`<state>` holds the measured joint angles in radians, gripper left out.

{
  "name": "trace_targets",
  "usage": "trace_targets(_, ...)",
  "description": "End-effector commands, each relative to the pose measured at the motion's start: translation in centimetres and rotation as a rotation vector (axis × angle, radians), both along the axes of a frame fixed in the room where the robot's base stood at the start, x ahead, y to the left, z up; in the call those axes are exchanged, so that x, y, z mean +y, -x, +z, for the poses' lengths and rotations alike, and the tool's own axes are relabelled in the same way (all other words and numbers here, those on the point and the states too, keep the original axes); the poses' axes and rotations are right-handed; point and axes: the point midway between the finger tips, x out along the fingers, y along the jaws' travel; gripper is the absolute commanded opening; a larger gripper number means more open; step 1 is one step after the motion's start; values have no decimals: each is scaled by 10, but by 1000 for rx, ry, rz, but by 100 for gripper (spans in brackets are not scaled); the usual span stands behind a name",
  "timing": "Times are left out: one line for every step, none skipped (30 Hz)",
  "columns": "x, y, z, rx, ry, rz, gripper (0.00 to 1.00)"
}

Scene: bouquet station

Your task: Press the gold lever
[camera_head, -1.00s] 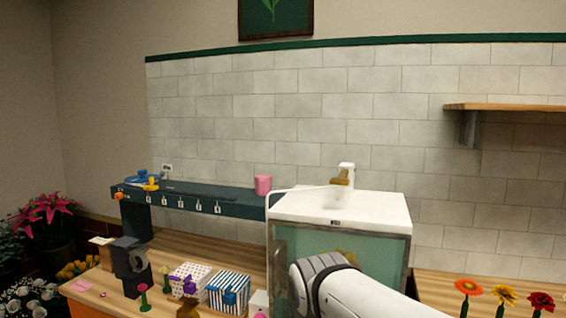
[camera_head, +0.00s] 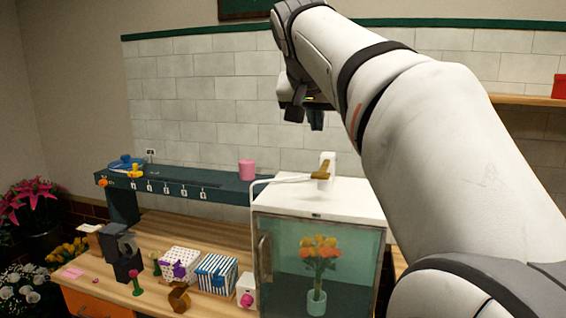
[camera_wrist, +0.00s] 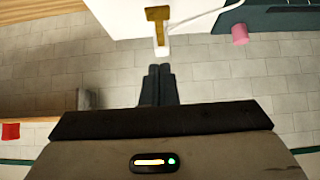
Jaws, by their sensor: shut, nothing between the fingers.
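The gold lever (camera_head: 320,173) sits on a small white upright fixture (camera_head: 327,163) on top of the white-topped cooler (camera_head: 340,197). In the wrist view the gold lever (camera_wrist: 158,14) shows at the top middle, beyond my fingertips. My gripper (camera_head: 306,122) is raised in front of the tiled wall, above the lever and apart from it. In the wrist view the two fingers of my gripper (camera_wrist: 160,70) are together with nothing between them.
The cooler's glass door (camera_head: 285,255) shows a vase of orange flowers (camera_head: 318,262) inside. A dark green shelf (camera_head: 185,183) with a pink cup (camera_head: 247,169) runs to the left. Gift boxes (camera_head: 216,272) stand on the wooden counter. A wall shelf (camera_head: 530,100) is at the right.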

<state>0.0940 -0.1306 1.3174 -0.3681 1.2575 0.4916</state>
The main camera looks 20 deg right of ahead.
Motion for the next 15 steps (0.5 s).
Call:
trace_targets(0,0,0,0,-1,1,0)
trace_targets(0,0,0,0,0,1,0)
trace_targets(0,-1,-1,0,0,1,0)
trace_targets(-1,-2,-2,1,-1,1,0)
trace_targets(-2,-3,-4,1,0,1,0)
trace_targets(-3,-5,-7,3,-1,1,0)
trace_targets(-5,-8,-10,4,0,1,0)
trace_targets(-7,-10,-13,3,-1,1,0)
trace_targets(-9,-14,-17,4,-1,1,0)
trace_targets(-12,-17,-21,4,-1,1,0)
trace_targets(-14,-21,-25,6,0,0,0)
trace_targets(-18,-26,-31,4,-1,1,0)
trace_targets(-20,-30,-36,6,0,0,0)
trace_targets(-23,-34,-41,5,-1,1,0)
trace_targets(-26,-39,-47,5,-1,1,0)
